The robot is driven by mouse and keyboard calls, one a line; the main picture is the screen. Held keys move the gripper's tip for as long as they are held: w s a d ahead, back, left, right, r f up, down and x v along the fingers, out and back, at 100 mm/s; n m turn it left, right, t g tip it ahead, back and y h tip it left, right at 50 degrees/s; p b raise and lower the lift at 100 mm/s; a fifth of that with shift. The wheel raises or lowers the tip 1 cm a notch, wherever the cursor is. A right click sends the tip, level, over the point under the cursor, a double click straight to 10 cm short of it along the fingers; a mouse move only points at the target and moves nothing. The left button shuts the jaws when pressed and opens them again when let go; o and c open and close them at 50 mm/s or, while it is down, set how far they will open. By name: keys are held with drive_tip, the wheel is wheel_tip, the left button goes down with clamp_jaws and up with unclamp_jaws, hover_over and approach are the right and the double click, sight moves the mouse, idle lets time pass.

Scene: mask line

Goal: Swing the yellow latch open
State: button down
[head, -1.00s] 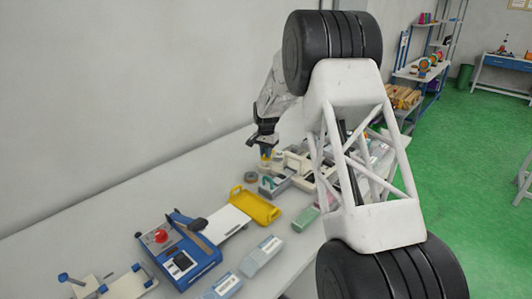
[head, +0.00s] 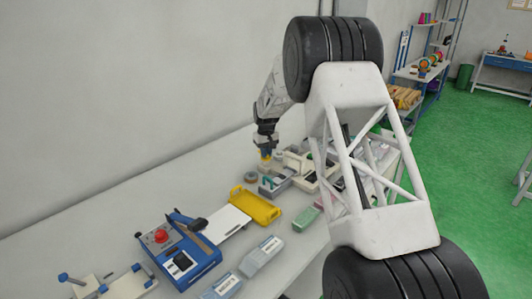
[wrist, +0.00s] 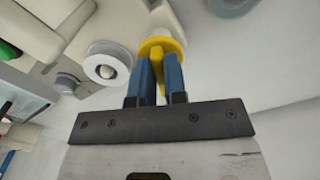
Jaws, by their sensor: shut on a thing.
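The yellow latch (wrist: 172,44) is in the upper middle of the wrist view, with a rounded head and a narrow tab pointing toward my gripper. My gripper (wrist: 158,78) has its two blue fingers on either side of this tab and is shut on it. In the head view my gripper (head: 265,146) points down at the far part of the bench, with a small bit of the yellow latch (head: 265,156) showing at its tips. The latch's pivot and how far it has turned cannot be made out.
In the wrist view a pale round knob (wrist: 106,66) sits just left of the latch. In the head view a cream machine (head: 298,160) is right of my gripper. A yellow tray (head: 262,212) and a blue device (head: 178,258) lie nearer on the bench.

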drive_tip(key=shift+n, duration=2.2)
drive_tip(key=c, duration=1.2)
unclamp_jaws()
drive_tip(key=shift+o, duration=0.2)
drive_tip(key=shift+r, duration=0.15)
drive_tip(key=shift+r, duration=3.75)
drive_tip(key=shift+r, duration=0.1)
